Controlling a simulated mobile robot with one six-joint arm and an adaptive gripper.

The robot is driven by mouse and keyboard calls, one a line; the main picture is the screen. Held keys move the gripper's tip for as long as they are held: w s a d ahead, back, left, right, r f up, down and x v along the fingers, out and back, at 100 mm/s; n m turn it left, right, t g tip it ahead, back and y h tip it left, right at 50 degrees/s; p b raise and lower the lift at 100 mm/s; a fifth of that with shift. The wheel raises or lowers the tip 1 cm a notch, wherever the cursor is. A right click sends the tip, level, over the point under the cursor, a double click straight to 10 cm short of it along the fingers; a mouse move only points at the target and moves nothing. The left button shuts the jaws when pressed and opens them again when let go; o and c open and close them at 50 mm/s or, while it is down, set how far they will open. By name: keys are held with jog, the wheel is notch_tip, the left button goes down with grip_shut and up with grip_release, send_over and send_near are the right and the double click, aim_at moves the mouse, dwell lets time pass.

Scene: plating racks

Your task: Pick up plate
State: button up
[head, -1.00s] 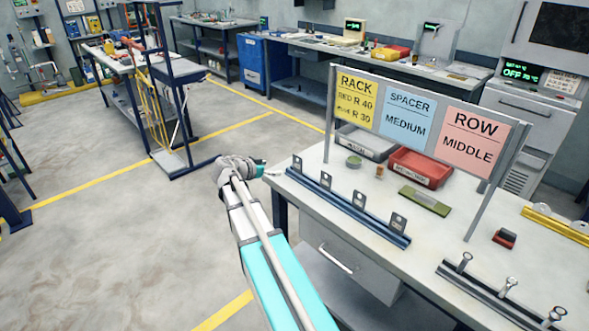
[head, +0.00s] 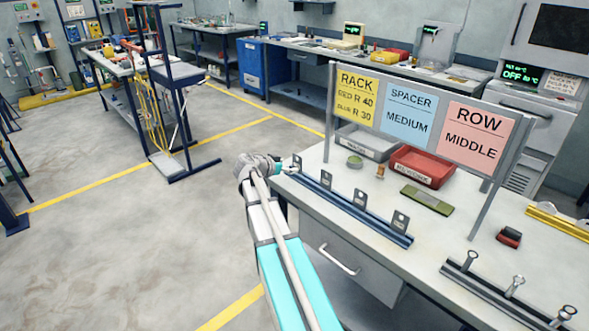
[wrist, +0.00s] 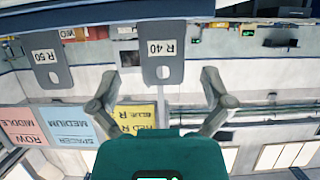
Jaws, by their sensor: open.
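Several small grey plates with a hole stand upright in a row on a long blue rack (head: 335,199) on the bench. The plate at the left end (head: 298,162) is closest to my gripper (head: 289,166). In the wrist view, which is upside down, a grey plate marked R 40 (wrist: 163,30) hangs into the gap between the fingers of my gripper (wrist: 160,75). A plate marked R 50 (wrist: 46,55) is to its left. My gripper is open, one finger on each side of the R 40 plate, with space between. Contact is not visible.
A sign board (head: 409,114) reads rack, spacer medium and row middle. Behind the rack are a red bin (head: 422,168), a grey tray (head: 368,141) and a green block (head: 426,200). A dark rail with pegs (head: 506,295) is at front right.

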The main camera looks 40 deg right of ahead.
aim_at(297, 165)
jog(key=shift+b+x, duration=1)
jog(key=shift+x, duration=1.65)
jog(key=c, duration=1.2)
jog(key=shift+r, duration=0.1)
jog(key=shift+r+p, duration=1.2)
jog(key=shift+p, duration=0.15)
jog(key=s+a+r+p, duration=0.7)
jog(key=a+r+p, duration=0.3)
jog(key=a, duration=0.2)
jog(key=shift+a+r, duration=0.15)
jog(key=shift+r, duration=0.1)
